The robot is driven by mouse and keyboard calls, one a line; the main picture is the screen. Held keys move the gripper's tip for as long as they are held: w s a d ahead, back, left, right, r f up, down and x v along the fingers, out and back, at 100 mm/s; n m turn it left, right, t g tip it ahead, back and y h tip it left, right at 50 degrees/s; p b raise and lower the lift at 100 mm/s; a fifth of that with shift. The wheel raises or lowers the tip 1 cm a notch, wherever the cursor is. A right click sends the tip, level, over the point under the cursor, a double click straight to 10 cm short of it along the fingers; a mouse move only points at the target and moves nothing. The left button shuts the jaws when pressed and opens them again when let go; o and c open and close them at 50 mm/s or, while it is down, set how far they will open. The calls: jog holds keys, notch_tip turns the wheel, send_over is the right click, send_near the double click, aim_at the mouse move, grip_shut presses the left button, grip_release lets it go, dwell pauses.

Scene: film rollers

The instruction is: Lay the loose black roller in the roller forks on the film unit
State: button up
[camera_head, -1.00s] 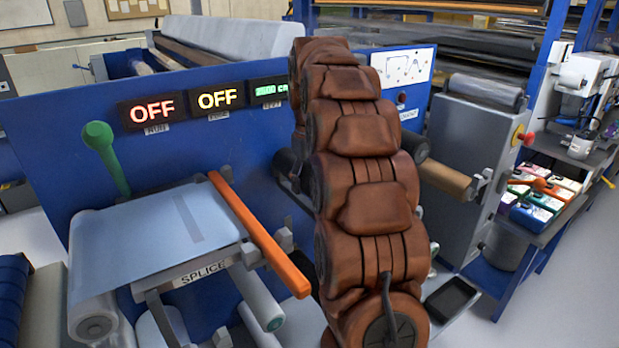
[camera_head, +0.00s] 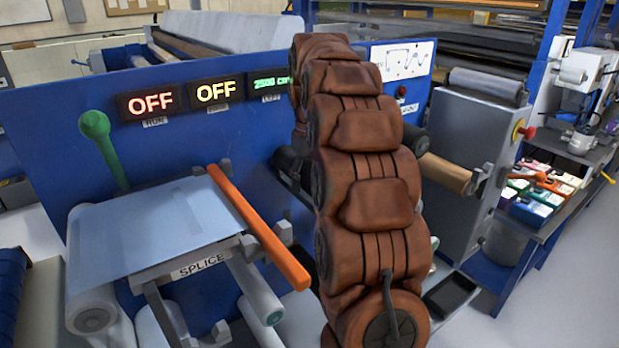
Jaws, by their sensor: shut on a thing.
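My brown segmented arm stands in the middle of the head view and hides what lies behind it. My gripper does not show. A dark cylindrical part (camera_head: 288,161) sticks out left of the arm, and another dark end (camera_head: 416,141) shows right of it. I cannot tell whether either is the loose black roller. The film unit (camera_head: 60,130) is a blue panel with a splice table (camera_head: 150,235) in front. The roller forks cannot be made out for certain.
An orange bar (camera_head: 258,228) runs along the splice table's right edge. A green-knobbed lever (camera_head: 97,128) stands at its left. A brown roll (camera_head: 445,173) sits right of the arm beside a grey cabinet (camera_head: 472,135). A black tray (camera_head: 450,295) lies below. Floor shows at the right.

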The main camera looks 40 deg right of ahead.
jog(key=shift+f+b, duration=0.35)
jog(key=shift+f, duration=0.05)
dwell(0.4)
jog(key=o, duration=1.8)
jog(key=shift+c, duration=0.2)
jog(key=shift+r, duration=0.1)
